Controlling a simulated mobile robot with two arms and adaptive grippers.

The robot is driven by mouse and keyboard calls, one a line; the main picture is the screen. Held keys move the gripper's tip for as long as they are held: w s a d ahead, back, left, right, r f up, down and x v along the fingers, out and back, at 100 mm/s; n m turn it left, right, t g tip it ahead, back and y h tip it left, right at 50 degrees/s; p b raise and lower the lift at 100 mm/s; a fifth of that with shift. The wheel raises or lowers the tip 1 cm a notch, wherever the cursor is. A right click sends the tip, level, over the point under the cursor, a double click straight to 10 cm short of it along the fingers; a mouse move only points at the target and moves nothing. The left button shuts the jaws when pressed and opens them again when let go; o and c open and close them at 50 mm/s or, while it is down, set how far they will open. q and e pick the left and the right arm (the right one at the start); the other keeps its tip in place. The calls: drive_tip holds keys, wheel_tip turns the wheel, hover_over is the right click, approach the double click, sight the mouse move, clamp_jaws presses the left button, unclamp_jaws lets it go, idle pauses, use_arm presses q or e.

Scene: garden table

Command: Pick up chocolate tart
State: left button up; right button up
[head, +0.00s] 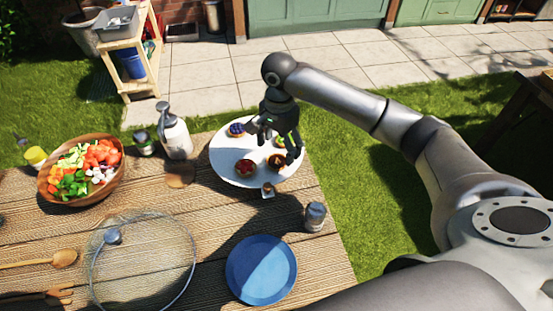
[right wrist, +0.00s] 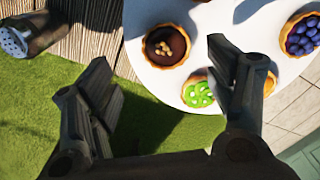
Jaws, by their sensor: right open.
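The chocolate tart (right wrist: 166,45), dark brown with nut pieces on top in a golden crust, sits near the edge of the round white plate (right wrist: 142,18). My right gripper (head: 279,143) is over the right part of the white plate (head: 223,149). In the right wrist view my right gripper (right wrist: 158,55) is open with nothing between its fingers; the tart appears beyond the gap between the fingertips. My left gripper is out of view.
A green-topped tart (right wrist: 198,94) and a blueberry tart (right wrist: 300,35) share the plate; a red-topped tart (head: 245,168) is left of the chocolate one. Grass lies beyond the table's right edge.

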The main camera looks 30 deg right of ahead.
sight(277, 159)
drive_tip(key=f, duration=0.1)
drive_tip(key=f+p, duration=0.1)
drive_tip(key=f, duration=0.1)
drive_tip(key=f+p, duration=0.1)
drive_tip(key=shift+w+a+f, duration=0.15)
drive_tip(key=shift+w+f, duration=0.15)
drive_tip(key=shift+f, duration=0.55)
drive_tip(key=c, duration=1.1)
drive_tip(key=shift+w, duration=0.1)
